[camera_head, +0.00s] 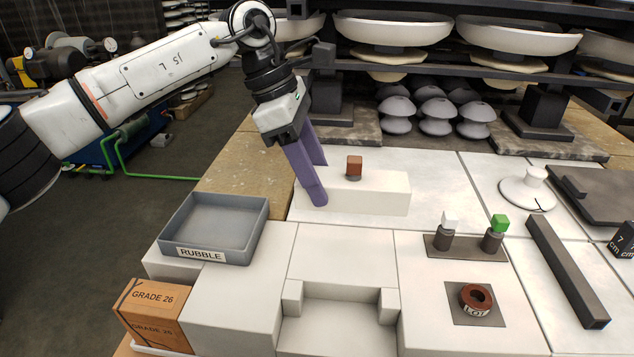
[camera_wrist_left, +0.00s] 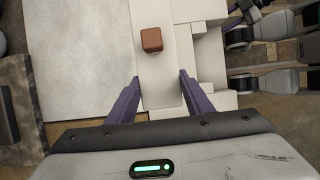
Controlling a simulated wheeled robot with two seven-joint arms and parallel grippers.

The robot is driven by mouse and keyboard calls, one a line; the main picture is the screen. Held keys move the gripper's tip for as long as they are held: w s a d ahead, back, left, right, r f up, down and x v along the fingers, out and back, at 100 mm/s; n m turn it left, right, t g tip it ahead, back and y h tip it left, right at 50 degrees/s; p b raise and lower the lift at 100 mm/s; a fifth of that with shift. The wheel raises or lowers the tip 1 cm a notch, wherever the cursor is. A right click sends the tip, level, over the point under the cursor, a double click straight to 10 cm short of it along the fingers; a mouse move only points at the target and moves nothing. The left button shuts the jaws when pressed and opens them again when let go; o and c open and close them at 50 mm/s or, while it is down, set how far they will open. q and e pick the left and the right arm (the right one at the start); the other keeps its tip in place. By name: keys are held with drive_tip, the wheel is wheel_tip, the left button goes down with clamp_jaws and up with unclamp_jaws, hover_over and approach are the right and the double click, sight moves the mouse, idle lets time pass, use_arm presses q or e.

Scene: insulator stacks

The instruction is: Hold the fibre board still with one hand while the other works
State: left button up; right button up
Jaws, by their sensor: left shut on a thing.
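The fibre board, a long pale block (camera_head: 375,198), lies on the white tabletop in the head view. It also shows between my fingers in the left wrist view (camera_wrist_left: 160,95). A small red-brown cube (camera_head: 354,162) sits over the board on a short grey piece; the cube shows in the left wrist view too (camera_wrist_left: 151,40). My left gripper (camera_head: 320,184) reaches down from the left with purple fingers, one on the near side and one on the far side of the board's left end. It is shut on the board.
A grey tray labelled RUBBLE (camera_head: 262,222) stands at the left near an orange GRADE 26 box (camera_head: 152,312). A brown ring (camera_head: 477,299), a green cube (camera_head: 500,223), a white cube (camera_head: 449,218) and a dark bar (camera_head: 566,270) lie to the right. Shelves of insulators stand behind.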

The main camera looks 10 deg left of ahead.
use_arm(q)
drive_tip(key=shift+f+b, duration=1.45)
drive_tip(key=shift+f, duration=1.45)
drive_tip(key=shift+f+b, duration=1.05)
drive_tip(key=shift+f, duration=1.05)
drive_tip(key=shift+f, duration=0.2)
